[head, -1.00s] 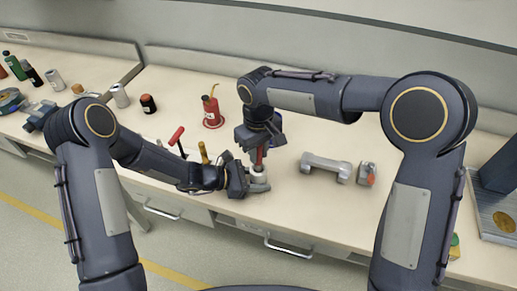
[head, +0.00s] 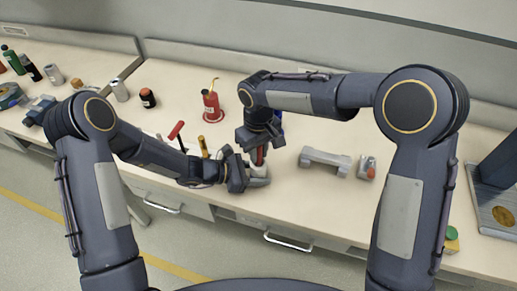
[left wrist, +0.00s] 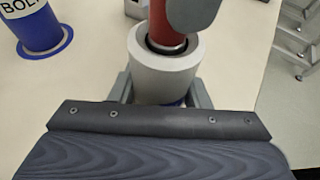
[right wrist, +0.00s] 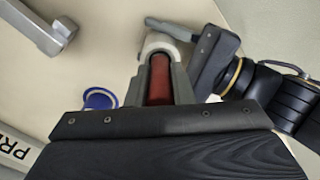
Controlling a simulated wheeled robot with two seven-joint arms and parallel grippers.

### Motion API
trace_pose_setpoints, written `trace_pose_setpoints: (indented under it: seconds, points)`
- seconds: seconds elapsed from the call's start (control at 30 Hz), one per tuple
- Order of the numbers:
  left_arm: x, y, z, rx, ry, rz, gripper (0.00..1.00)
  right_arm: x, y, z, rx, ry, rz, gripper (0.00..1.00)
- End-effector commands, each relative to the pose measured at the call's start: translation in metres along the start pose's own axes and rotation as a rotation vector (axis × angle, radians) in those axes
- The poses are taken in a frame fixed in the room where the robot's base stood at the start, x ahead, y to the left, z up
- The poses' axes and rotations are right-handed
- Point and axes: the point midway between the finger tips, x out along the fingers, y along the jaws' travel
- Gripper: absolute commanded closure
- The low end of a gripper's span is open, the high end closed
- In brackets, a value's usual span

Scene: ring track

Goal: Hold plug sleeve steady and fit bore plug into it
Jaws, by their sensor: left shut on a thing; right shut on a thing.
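The plug sleeve (left wrist: 165,75) is a pale grey-white ring-shaped cylinder with a dark bore, upright just above or on the bench; I cannot tell which. My left gripper (left wrist: 163,92) is shut on its sides, and the sleeve also shows in the head view (head: 258,177). The bore plug (right wrist: 160,78) is a red cylinder, gripped by my right gripper (right wrist: 160,88) from above. In the left wrist view the plug's (left wrist: 165,25) lower end sits in the mouth of the bore, with a dark gap around it. Its depth is hidden.
A grey bar-like handle (head: 325,161) and a small grey-and-red item (head: 367,168) lie to the right. A blue labelled container (left wrist: 40,28) stands close by. A red-handled tool (head: 176,131) is left of the grippers.

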Motion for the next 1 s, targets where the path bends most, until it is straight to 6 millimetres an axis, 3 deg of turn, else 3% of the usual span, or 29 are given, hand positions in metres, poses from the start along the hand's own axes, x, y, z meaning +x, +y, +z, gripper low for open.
trace_pose_setpoints:
  seconds: [0.83,0.87,1.0]
  points:
    - [0.000,0.000,0.000,0.000,0.000,0.000,0.80,0.021,0.000,0.000,0.000,-0.001,0.000,1.00]
    - [0.000,0.000,0.000,0.000,0.000,0.000,0.80,0.021,0.000,0.000,0.000,0.000,0.000,0.76]
    - [0.000,0.000,0.000,0.000,0.000,0.000,0.80,0.021,0.000,0.000,0.000,0.000,0.000,0.57]
